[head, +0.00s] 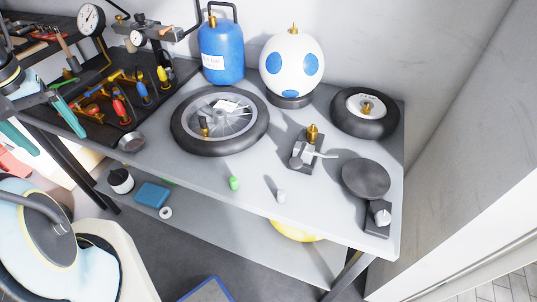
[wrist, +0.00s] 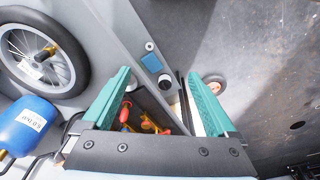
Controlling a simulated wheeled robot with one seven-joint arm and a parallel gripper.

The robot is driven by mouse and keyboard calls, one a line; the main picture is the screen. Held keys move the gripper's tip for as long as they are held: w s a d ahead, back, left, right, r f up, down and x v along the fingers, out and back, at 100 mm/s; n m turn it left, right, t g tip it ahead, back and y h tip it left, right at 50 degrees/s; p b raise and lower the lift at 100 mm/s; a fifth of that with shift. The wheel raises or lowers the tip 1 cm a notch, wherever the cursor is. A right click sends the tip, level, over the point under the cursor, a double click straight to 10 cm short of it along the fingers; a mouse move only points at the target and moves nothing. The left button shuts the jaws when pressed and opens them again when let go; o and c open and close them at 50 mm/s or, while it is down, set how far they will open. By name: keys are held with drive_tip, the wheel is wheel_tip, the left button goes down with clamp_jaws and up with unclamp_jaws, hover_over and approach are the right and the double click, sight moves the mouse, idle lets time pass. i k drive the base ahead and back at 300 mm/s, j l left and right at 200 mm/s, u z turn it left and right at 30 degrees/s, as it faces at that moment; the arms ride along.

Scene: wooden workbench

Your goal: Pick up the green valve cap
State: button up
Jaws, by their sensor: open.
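The green valve cap (head: 234,183) is a small upright cylinder near the front edge of the grey workbench (head: 185,172), in front of the large spoked wheel. I do not see it in the wrist view. My gripper (head: 42,125) is at the far left of the head view, over the left end of the bench. It is well apart from the cap. Its two teal fingers are spread wide in the wrist view (wrist: 160,75), with nothing between them in its grip.
A white cap (head: 281,196) stands right of the green one. The spoked wheel (head: 260,128), a metal fixture (head: 300,157), a dark round plate (head: 366,178) and a small metal bowl (head: 131,141) surround clear bench. Tools lie on a black mat (head: 84,82). A blue gas bottle (head: 222,50) stands behind.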

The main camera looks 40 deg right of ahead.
sight(233, 180)
drive_tip(key=i+j+z, duration=0.2)
drive_tip(key=z, duration=0.2)
drive_tip(key=i+j+z, duration=0.1)
drive_tip(key=j+z, duration=0.3)
drive_tip(key=i+j+z, duration=0.1)
drive_tip(key=j+z, duration=0.3)
